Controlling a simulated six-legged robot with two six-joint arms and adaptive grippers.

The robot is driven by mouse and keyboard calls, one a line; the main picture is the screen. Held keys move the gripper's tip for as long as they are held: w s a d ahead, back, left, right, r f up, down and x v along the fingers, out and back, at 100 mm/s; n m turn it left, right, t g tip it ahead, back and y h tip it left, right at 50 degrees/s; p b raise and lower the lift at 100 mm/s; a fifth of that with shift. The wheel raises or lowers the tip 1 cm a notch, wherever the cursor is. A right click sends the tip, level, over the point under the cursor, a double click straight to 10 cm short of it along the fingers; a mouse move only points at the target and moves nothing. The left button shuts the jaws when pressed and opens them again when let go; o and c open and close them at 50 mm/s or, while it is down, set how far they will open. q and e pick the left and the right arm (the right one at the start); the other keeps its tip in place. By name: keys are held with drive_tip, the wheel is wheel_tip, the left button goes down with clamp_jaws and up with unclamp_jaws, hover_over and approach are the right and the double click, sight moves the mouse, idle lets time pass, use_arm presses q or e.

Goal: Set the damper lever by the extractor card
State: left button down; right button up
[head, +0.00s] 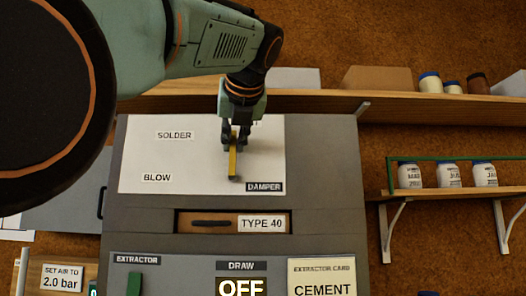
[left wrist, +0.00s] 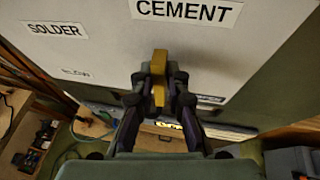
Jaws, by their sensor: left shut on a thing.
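The damper lever (head: 233,163) is a yellow bar on a white plate (head: 205,165) marked DAMPER. My left gripper (head: 235,145) is shut on it; its fingers hide part of the bar. In the left wrist view the fingers (left wrist: 160,88) close around the yellow lever (left wrist: 159,65). The plate reads SOLDER (head: 174,135) and BLOW (head: 157,177). The extractor card (head: 322,278) reads CEMENT, at lower right. My right gripper is not in view.
Below the plate is a slot with a TYPE 40 label (head: 261,223). Lower down are a green EXTRACTOR handle (head: 134,284) and a DRAW display (head: 241,287) reading OFF. A shelf (head: 455,190) with several jars is at right; a long ledge (head: 330,103) runs behind.

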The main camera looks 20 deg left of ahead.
use_arm(q)
drive_tip(key=shift+r, duration=0.1)
idle(0.3)
drive_tip(key=c, duration=1.3)
unclamp_jaws()
drive_tip(key=shift+c, duration=0.2)
drive_tip(key=shift+w, duration=0.1)
